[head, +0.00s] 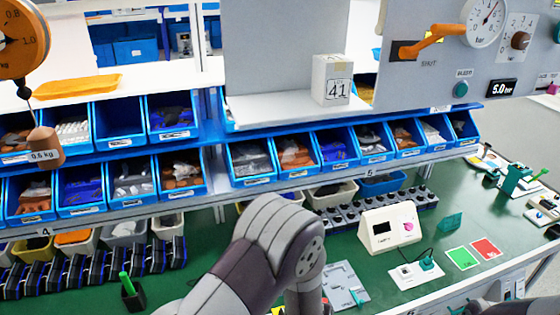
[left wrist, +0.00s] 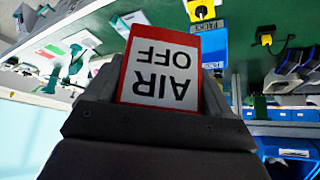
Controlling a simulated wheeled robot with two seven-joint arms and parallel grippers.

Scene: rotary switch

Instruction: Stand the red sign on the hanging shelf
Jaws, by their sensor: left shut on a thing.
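The red sign (left wrist: 124,84) shows in the left wrist view, with a red border and a white face reading "AIR OFF", upside down in that picture. My left gripper (left wrist: 157,92) is shut on it, one finger on each side. In the head view my left arm's wrist is low in the middle, and its gripper and the sign are hidden or out of frame. The hanging shelf (head: 262,112) is a pale ledge under a grey back panel in the head view. A white box marked "41" (head: 332,80) stands at its right end. My right gripper is not visible.
Blue bins (head: 250,162) line the rack just below the shelf. A grey panel with an orange lever (head: 440,40) and a gauge (head: 484,20) is at the right. A white device (head: 390,230) stands on the green bench. The shelf left of the box is clear.

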